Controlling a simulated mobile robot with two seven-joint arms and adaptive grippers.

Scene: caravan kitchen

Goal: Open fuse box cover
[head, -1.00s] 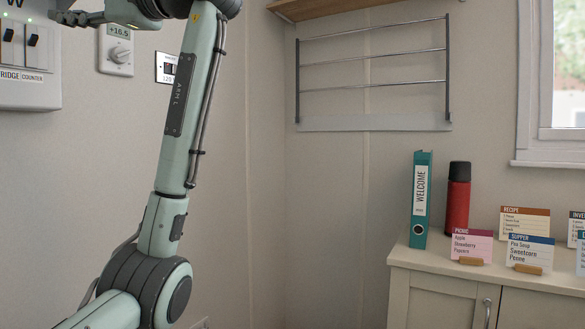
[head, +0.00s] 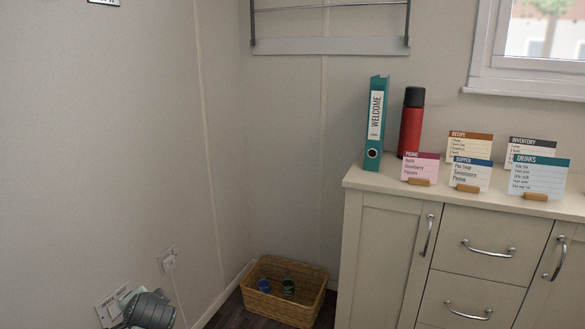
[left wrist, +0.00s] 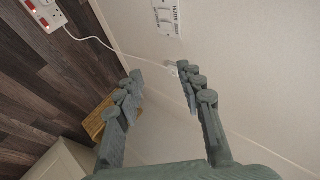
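A white wall panel (head: 106,309) with small printed lettering shows at the lower left of the head view, partly hidden by my left arm. A white panel with dark slots or switches and lettering, likely the same one, is at the top of the left wrist view (left wrist: 166,18). I cannot tell whether it is the fuse box or whether a cover on it is shut. My left gripper (left wrist: 160,78) is open and empty, its two fingers spread apart, with the panel beyond the fingertips. My right gripper is not in view.
A wall socket (head: 168,260) with a white cable is right of the panel. A power strip (left wrist: 44,12) lies on the dark floor. A wicker basket (head: 259,304) holding cans stands in the corner. A cabinet (head: 383,240) is at right, with a binder (head: 375,125), a red flask (head: 411,128) and cards.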

